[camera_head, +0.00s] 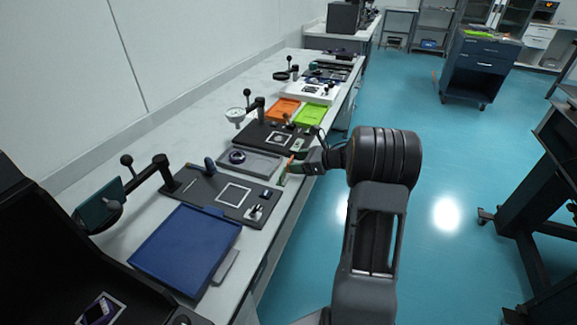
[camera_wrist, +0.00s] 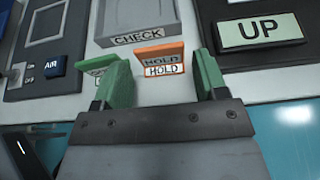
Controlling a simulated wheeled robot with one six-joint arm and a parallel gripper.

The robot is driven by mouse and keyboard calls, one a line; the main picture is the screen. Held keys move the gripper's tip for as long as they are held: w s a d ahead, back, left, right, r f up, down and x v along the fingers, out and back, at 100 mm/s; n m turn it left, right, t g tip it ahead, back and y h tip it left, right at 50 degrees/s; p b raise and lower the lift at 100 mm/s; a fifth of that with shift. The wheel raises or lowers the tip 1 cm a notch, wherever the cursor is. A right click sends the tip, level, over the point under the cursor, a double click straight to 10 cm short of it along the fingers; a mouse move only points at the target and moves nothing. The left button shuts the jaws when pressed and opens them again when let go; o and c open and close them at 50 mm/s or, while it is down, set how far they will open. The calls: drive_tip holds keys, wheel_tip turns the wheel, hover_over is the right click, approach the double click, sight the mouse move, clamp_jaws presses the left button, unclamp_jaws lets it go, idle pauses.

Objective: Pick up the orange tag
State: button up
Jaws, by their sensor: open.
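The orange tag (camera_wrist: 160,48) stands on the pale bench top in the wrist view, with a white label reading HOLD on its front. My gripper (camera_wrist: 163,75) has two green fingers spread apart, one to each side of the tag in the picture. Nothing is held between them. The tag appears a little beyond the fingertips; I cannot tell whether either finger touches it. A green-and-white tag (camera_wrist: 97,66) is partly hidden behind the left finger. In the head view, my gripper (camera_head: 290,164) is at the bench's front edge, and the orange tag is too small there to make out surely.
A grey tray marked CHECK (camera_wrist: 138,40) is close behind the tag. A dark board with an AIR switch (camera_wrist: 56,66) is left, and an UP plate (camera_wrist: 260,30) is right. The head view shows a blue tray (camera_head: 187,245), orange and green trays farther along, and open floor (camera_head: 440,170) at right.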

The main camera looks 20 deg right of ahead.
drive_tip(key=shift+x, duration=0.85)
drive_tip(key=shift+c, duration=0.5)
drive_tip(key=c, duration=0.6)
drive_tip(key=shift+r, duration=0.1)
